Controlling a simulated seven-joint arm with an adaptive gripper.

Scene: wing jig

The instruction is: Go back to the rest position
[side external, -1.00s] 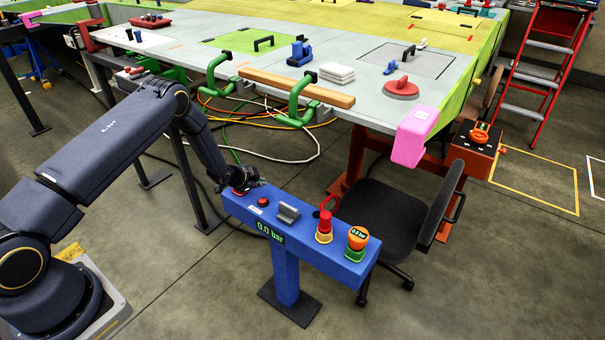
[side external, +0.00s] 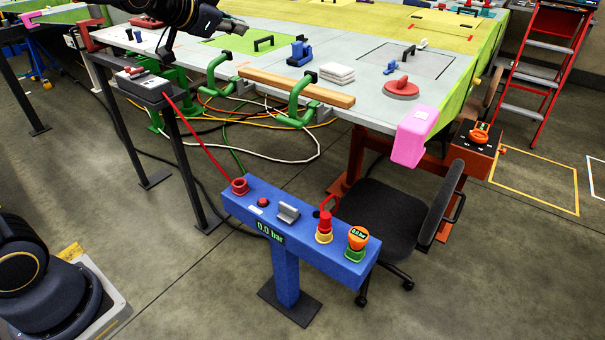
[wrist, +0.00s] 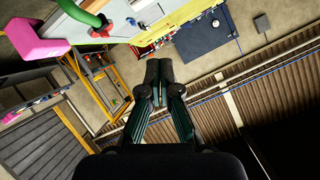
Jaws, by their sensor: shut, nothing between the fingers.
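My gripper (side external: 170,42) is high at the top left of the side external view, above the wing panel (side external: 185,52) and clear of the blue console (side external: 285,226). In the wrist view my gripper (wrist: 158,66) has its two dark fingers together with nothing between them. A red socket piece (side external: 240,186) sits at the left end of the console. A taut red line (side external: 200,130) runs from it up to a grey box (side external: 144,88). The console display (side external: 270,232) reads 0.0 bar.
The console also bears a red button (side external: 262,202), a grey handle (side external: 288,213), a red-and-yellow valve (side external: 324,226) and an orange gauge (side external: 357,238). A black chair (side external: 395,217) stands behind it. Green clamps (side external: 297,104) line the panel's near edge. The air around my gripper looks free.

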